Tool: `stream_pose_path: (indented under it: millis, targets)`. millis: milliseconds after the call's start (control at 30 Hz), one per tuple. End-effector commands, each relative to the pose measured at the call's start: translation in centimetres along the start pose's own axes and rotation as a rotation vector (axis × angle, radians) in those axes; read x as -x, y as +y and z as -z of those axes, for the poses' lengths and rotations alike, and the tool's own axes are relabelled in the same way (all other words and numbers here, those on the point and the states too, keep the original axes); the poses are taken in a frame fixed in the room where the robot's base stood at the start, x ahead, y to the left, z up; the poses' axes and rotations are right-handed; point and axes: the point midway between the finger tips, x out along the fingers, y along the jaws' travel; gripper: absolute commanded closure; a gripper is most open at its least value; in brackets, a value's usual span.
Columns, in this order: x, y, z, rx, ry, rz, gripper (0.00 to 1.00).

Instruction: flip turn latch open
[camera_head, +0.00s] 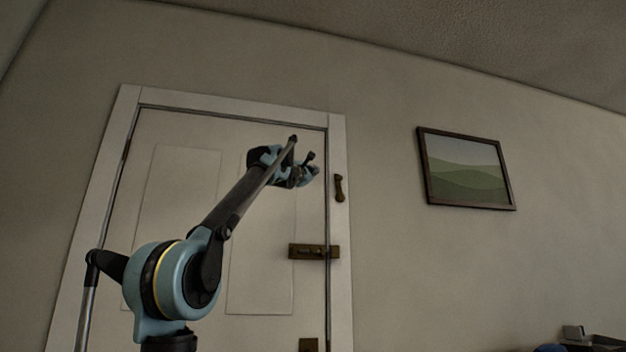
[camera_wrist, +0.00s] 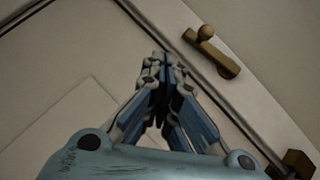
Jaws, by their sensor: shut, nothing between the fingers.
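The turn latch is a small brass piece (camera_head: 339,188) on the right upright of the white door frame. In the wrist view the latch (camera_wrist: 218,57) lies at the upper right, with a round knob at one end and its bar slanting down to the right. My gripper (camera_head: 314,168) is in front of the door's upper right part, just left of the latch. In the wrist view my gripper (camera_wrist: 163,62) has its fingers together, with nothing between them. The fingertips appear apart from the latch, to its left. Their distance from the door is unclear.
A brass slide bolt (camera_head: 313,252) sits lower on the door's right edge, and another brown fitting (camera_head: 308,345) shows below it. A framed landscape picture (camera_head: 465,168) hangs on the wall to the right. The wall between frame and picture is clear.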

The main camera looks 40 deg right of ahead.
Motion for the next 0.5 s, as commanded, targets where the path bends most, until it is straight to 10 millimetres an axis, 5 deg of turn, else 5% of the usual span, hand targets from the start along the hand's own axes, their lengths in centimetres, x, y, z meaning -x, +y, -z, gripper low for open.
stream_pose_path:
  millis: [500]
  targets:
    - [2.4,0.8,0.0,-0.001,0.002,-0.001,1.00]
